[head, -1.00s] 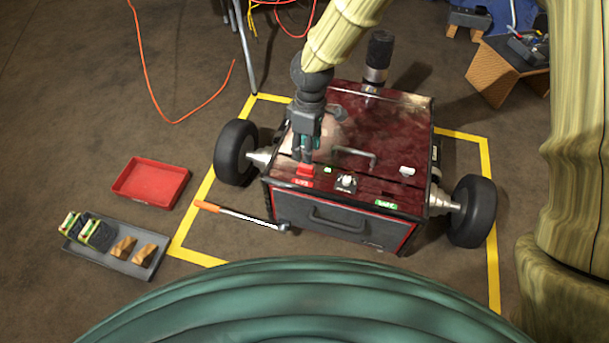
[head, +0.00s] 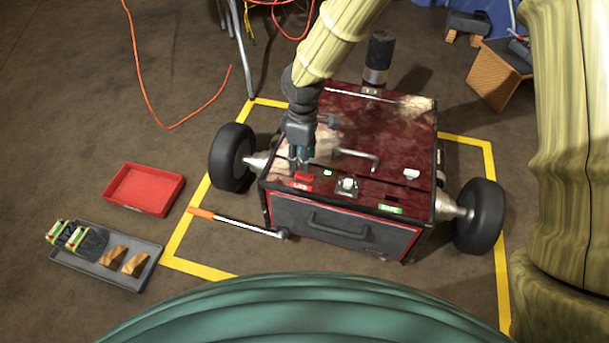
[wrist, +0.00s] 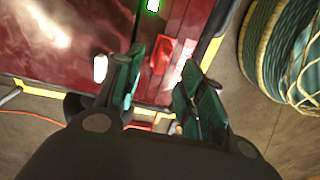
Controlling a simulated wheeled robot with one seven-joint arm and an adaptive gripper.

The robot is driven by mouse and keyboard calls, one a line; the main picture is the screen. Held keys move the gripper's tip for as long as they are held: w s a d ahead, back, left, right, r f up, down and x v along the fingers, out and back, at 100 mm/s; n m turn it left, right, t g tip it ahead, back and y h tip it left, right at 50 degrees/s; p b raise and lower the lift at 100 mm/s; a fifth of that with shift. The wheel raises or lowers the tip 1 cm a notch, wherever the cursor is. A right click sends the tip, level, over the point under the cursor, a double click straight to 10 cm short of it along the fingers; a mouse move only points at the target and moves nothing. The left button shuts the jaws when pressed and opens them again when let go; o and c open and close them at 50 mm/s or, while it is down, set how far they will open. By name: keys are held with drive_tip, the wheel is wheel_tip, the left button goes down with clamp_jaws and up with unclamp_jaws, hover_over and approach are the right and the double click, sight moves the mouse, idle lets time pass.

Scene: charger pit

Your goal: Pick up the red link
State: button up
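The red link (head: 304,177) sits on the front left of the dark red box's top (head: 390,135), just behind a red label. In the wrist view the red link (wrist: 161,54) shows upright in the picture, in the gap between my fingertips. My gripper (head: 300,160) points down, just above or at the link. In the wrist view my gripper (wrist: 163,72) has its two green-padded fingers apart, with a clear gap between them. I see no finger touching the link. Whether the fingertips are level with it, I cannot tell.
A metal handle (head: 362,157), a white switch (head: 347,186) and a small white piece (head: 411,174) stand on the box top nearby. A red tray (head: 143,210) and a grey tray (head: 88,271) lie on the floor.

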sight(305, 175)
drive_tip(key=f+b, duration=0.2)
drive_tip(key=f, duration=0.1)
drive_tip(key=f+b, duration=0.1)
drive_tip(key=shift+s+d+f, duration=0.3)
drive_tip(key=shift+f, duration=0.1)
clamp_jaws()
